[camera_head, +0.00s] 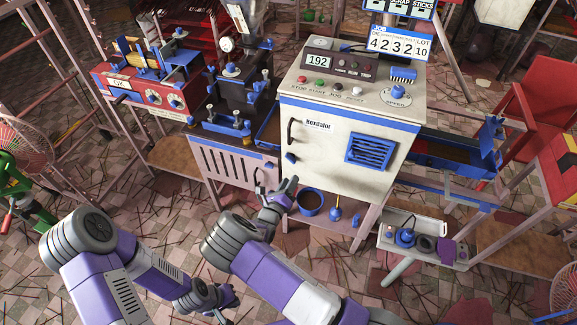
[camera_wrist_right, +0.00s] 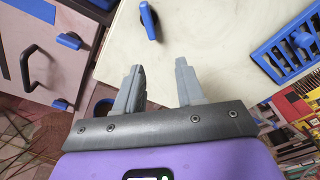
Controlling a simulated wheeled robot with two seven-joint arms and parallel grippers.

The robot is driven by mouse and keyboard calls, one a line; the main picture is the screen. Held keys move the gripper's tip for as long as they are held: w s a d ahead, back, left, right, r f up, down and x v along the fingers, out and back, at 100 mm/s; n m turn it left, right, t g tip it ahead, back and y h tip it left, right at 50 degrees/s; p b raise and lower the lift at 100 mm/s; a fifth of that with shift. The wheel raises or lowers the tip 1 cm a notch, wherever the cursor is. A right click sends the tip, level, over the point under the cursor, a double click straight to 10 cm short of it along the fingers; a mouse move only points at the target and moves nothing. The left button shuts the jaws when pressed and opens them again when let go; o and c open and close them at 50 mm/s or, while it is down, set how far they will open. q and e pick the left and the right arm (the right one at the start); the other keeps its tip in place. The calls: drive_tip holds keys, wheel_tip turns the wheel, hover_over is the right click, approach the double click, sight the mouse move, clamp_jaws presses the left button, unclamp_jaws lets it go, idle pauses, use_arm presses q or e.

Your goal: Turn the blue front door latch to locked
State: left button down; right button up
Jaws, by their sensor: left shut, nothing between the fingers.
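The blue front door latch (camera_head: 290,158) is a small knob on the left edge of the white cabinet door (camera_head: 335,155), below the black door handle (camera_head: 290,131). In the right wrist view the latch (camera_wrist_right: 148,20) is an elongated blue piece, a little tilted, beyond the fingertips. My right gripper (camera_head: 281,188) is in front of the door's lower left part, below the latch and apart from it. Its two grey fingers (camera_wrist_right: 159,75) are spread with nothing between them. My left gripper (camera_head: 225,299) is shut and empty, low over the floor, far from the door.
A blue vent (camera_head: 370,151) is on the door's right. A grey louvred panel (camera_head: 228,167) with a black handle (camera_wrist_right: 42,68) stands left of the door. A blue bucket (camera_head: 310,202) sits below. A small tray stand (camera_head: 425,243) is at right.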

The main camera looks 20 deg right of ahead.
sight(290, 160)
drive_tip(key=shift+n+t+y, duration=0.4)
drive_tip(key=shift+n+t, duration=0.4)
drive_tip(key=w, duration=0.2)
drive_tip(key=w+d+r+b, duration=0.1)
drive_tip(key=w, duration=0.2)
drive_tip(key=w+d+b, duration=0.1)
drive_tip(key=w, duration=0.1)
drive_tip(key=shift+w+r, duration=0.25)
drive_tip(key=shift+w, duration=0.1)
drive_tip(key=shift+c, duration=0.3)
clamp_jaws()
